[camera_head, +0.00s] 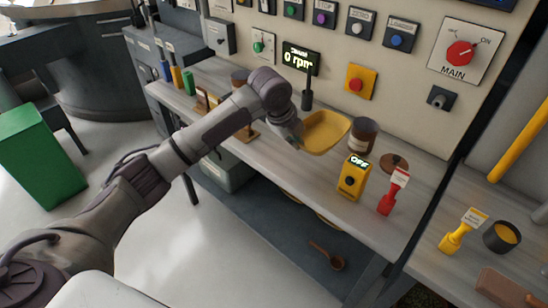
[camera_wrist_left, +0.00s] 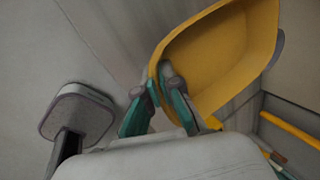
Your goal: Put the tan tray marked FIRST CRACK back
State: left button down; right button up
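A yellow-tan tray (camera_head: 326,132) is above the back of the bench, close to the panel; no FIRST CRACK marking is readable on it. My left gripper (camera_head: 299,138) is at its left edge, with the fingers partly hidden by my wrist. In the left wrist view the teal fingers (camera_wrist_left: 160,88) close on the corner of the tray (camera_wrist_left: 222,62), which looks tilted. I cannot tell whether the tray touches the bench. My right gripper is not in view.
A dark jar (camera_head: 363,134), a yellow OFF box (camera_head: 353,178) and a red tagged tool (camera_head: 393,192) stand right of the tray. A dark post (camera_head: 307,98) is behind it. Wooden stands (camera_head: 204,100) are to the left. A wooden scoop (camera_head: 328,257) lies on the lower shelf.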

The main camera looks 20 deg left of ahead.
pick_arm(q)
jog(key=p, duration=0.1)
send_over(270, 166)
jog(key=s, duration=0.1)
jog(key=f, duration=0.4)
jog(key=shift+a+f, duration=0.25)
notch_tip(270, 166, down, 4)
jog(key=shift+a+r+p, duration=0.1)
jog(key=shift+p, duration=0.65)
jog(key=shift+f, duration=0.2)
jog(key=shift+f, duration=0.15)
jog(key=c, duration=1.3)
grip_release()
jog(key=shift+s, duration=0.1)
